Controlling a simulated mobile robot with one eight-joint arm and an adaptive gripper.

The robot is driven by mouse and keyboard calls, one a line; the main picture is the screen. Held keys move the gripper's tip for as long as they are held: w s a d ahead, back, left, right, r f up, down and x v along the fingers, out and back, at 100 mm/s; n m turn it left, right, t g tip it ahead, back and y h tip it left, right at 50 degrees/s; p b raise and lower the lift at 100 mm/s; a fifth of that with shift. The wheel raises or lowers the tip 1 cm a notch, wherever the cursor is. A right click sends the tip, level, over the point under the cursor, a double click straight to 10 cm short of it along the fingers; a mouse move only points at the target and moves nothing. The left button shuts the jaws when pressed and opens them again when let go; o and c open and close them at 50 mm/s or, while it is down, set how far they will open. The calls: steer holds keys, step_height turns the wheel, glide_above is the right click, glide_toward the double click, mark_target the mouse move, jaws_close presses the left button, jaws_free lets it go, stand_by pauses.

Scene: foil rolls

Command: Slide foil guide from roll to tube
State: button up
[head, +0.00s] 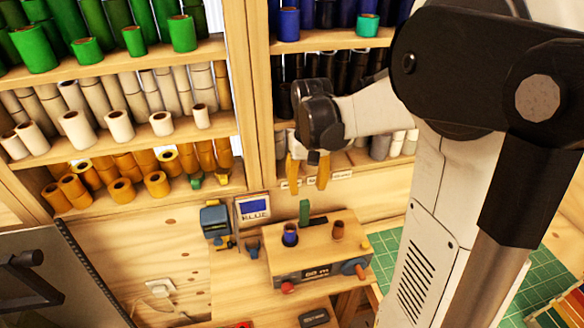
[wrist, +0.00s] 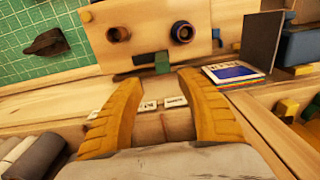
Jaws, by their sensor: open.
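A wooden winding box (head: 318,258) stands on the bench, with a display reading about 60 m on its front. A blue roll (head: 290,235) stands upright at its left and a brown tube (head: 337,229) at its right. A green upright tab (head: 305,211), which looks like the foil guide, is at the box's back edge, nearer the roll. In the wrist view the tab (wrist: 162,62) shows beyond my fingers, with the roll (wrist: 182,31) and tube (wrist: 118,33) behind it. My gripper (head: 308,172) is open and empty, above and behind the tab, not touching it.
Shelves of green, cream and orange rolls (head: 120,125) stand at the left; more shelves are behind my gripper. A sign reading BLUE (head: 253,208) and a blue device (head: 215,222) stand left of the box. A green cutting mat (head: 385,242) lies at the right.

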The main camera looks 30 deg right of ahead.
mark_target(305, 214)
steer(key=f, duration=0.7)
steer(key=f+b, duration=0.1)
steer(key=f, duration=0.2)
steer(key=shift+s+a+f, duration=0.15)
steer(key=shift+a+f, duration=0.15)
steer(key=shift+a, duration=0.05)
steer(key=shift+c, duration=0.2)
jaws_close()
